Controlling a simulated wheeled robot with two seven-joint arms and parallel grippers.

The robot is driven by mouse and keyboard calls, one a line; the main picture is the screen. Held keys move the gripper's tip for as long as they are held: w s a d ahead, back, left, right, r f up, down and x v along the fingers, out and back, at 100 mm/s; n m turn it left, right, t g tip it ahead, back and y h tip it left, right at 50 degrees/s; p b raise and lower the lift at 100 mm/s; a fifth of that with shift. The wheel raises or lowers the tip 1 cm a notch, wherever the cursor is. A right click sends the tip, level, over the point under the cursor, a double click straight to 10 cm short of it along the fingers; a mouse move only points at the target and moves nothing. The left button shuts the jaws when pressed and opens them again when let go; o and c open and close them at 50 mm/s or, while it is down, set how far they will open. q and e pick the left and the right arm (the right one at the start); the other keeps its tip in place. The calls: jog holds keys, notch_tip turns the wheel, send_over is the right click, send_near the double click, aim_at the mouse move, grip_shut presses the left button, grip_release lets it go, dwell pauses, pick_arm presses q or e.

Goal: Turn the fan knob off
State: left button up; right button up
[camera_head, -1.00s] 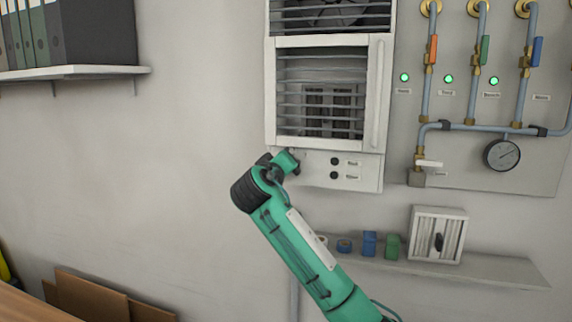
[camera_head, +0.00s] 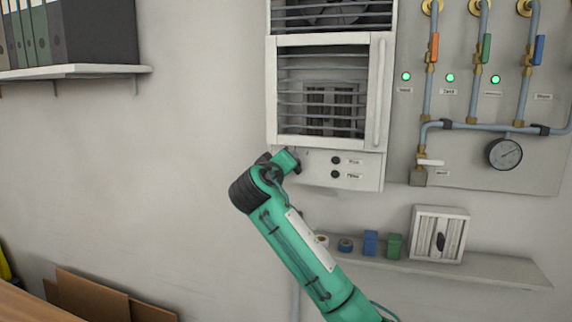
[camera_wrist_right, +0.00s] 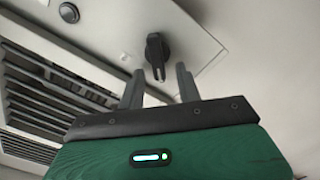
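The black fan knob (camera_wrist_right: 157,52) sits on the pale control panel (camera_wrist_right: 185,25) in the right wrist view. My right gripper (camera_wrist_right: 158,76) is open, with its two dark fingers spread to either side of the knob's near end. The knob lies just past the fingertips, and I see a gap between it and each finger. In the head view my right arm reaches the lower left of the white fan unit (camera_head: 357,182), and its wrist hides the knob there. My left gripper is in neither view.
The unit's grille (camera_head: 320,95) is above. Pipes and a gauge (camera_head: 505,153) are right.

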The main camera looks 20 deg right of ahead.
jog(key=b+v, duration=0.5)
jog(key=v, duration=0.8)
jog(key=shift+b, duration=0.4)
jog(key=shift+a+f, duration=0.1)
